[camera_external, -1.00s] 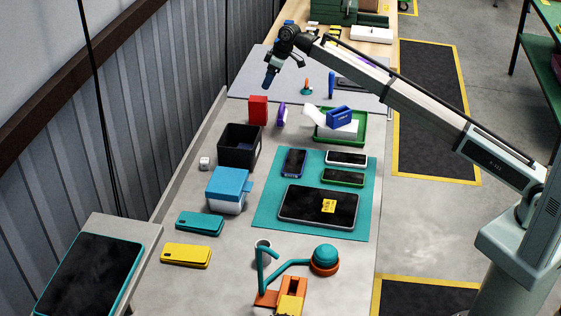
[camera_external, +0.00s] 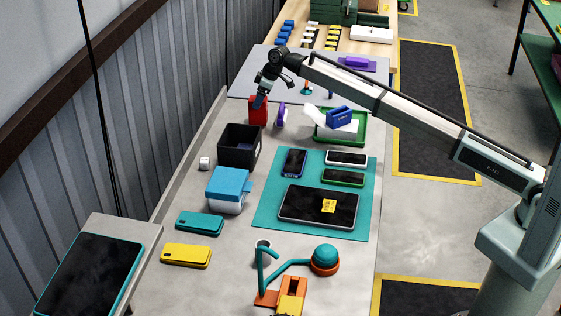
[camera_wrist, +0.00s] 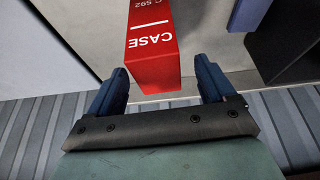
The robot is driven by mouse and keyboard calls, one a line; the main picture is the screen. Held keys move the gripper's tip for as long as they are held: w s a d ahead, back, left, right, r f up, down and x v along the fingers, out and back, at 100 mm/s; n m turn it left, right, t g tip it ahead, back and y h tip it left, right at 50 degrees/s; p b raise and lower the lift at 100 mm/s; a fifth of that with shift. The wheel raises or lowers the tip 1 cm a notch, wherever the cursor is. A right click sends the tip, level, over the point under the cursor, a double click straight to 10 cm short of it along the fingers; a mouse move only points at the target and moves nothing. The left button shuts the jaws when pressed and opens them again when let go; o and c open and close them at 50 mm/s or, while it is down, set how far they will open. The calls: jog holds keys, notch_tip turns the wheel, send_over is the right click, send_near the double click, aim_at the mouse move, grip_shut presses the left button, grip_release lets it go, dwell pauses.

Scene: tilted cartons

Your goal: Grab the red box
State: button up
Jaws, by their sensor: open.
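The red box (camera_external: 258,113) stands upright at the far left of the bench, behind the black bin. In the wrist view the red box (camera_wrist: 153,45) shows white lettering, "CASE", and lies ahead of and between the fingers. My gripper (camera_external: 259,102) is above and in front of the box in the external view and hides part of its top. In the wrist view my gripper (camera_wrist: 162,78) has its two blue fingers spread, with the near end of the box between their tips. I cannot tell whether either finger touches it.
A black open bin (camera_external: 240,147) stands just nearer than the box. A purple item (camera_external: 281,115) stands close to its right. A green tray (camera_external: 358,133) with a blue item is farther right. A corrugated wall (camera_external: 130,110) runs along the left.

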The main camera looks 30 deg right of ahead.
jog(key=x, duration=0.3)
jog(key=shift+w+f, duration=0.25)
jog(key=shift+f, duration=0.05)
jog(key=c, duration=1.1)
